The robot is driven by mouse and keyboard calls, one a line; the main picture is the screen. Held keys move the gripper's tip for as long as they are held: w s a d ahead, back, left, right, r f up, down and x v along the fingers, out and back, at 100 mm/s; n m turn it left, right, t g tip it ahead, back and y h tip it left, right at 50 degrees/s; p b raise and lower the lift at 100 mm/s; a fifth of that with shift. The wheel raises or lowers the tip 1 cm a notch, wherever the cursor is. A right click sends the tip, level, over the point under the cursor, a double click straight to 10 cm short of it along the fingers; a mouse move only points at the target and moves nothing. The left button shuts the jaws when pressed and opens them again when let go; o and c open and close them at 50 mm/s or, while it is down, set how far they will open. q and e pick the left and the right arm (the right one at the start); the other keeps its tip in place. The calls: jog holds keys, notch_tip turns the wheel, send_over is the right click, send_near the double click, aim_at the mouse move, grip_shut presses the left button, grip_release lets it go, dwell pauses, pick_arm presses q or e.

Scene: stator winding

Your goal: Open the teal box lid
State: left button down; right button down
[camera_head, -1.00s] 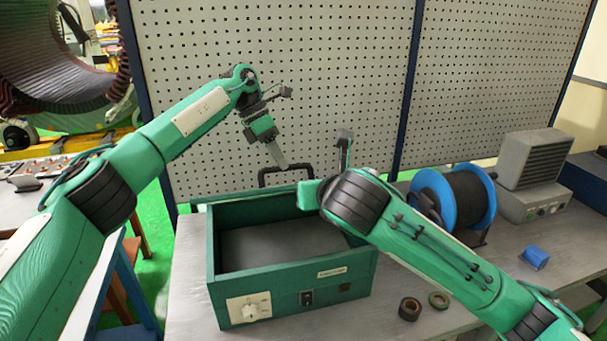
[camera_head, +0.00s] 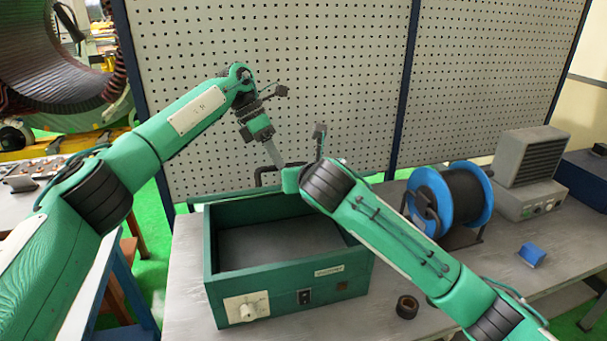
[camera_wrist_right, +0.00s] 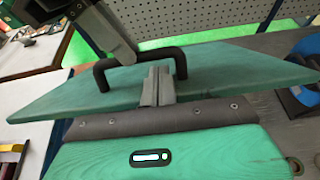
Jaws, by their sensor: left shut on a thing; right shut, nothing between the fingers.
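The teal box (camera_head: 230,285) stands on the table with its top open and its dark inside showing. Its lid (camera_wrist_right: 225,65) is off the opening, behind the box. In the head view only a thin strip of the lid shows. The black lid handle (camera_head: 262,170) also shows in the right wrist view (camera_wrist_right: 101,76). My left gripper (camera_head: 278,162) reaches down from the left and is shut on the handle. My right gripper (camera_wrist_right: 158,86) is shut and empty, in front of the lid near the handle's right part; my right arm hides it in the head view.
A blue wire spool (camera_head: 450,200) and a grey vented unit (camera_head: 530,170) stand at the right. A dark tape roll (camera_head: 407,307) and a blue piece (camera_head: 531,256) lie on the grey table (camera_head: 375,320). A perforated panel (camera_head: 320,70) rises behind the box.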

pick_arm(q)
jog(key=shift+w+a+f, duration=0.15)
jog(key=shift+a+f, duration=0.15)
jog(key=shift+f, duration=0.1)
pick_arm(e)
jog(key=shift+w+a+r, duration=0.2)
jog(key=shift+w+r, duration=0.4)
jog(key=shift+r, duration=0.1)
pick_arm(q)
jog(key=c, duration=1.7)
grip_release()
jog(key=o, duration=0.3)
jog(key=shift+w+f, duration=0.15)
jog(key=shift+w, duration=0.1)
pick_arm(e)
jog(key=shift+w+f, duration=0.2)
jog(key=shift+w, duration=0.1)
pick_arm(q)
jog(key=shift+w, duration=0.15)
pick_arm(e)
jog(key=shift+w+f, duration=0.1)
pick_arm(q)
jog(key=shift+d+r, duration=0.1)
jog(key=shift+r, duration=0.1)
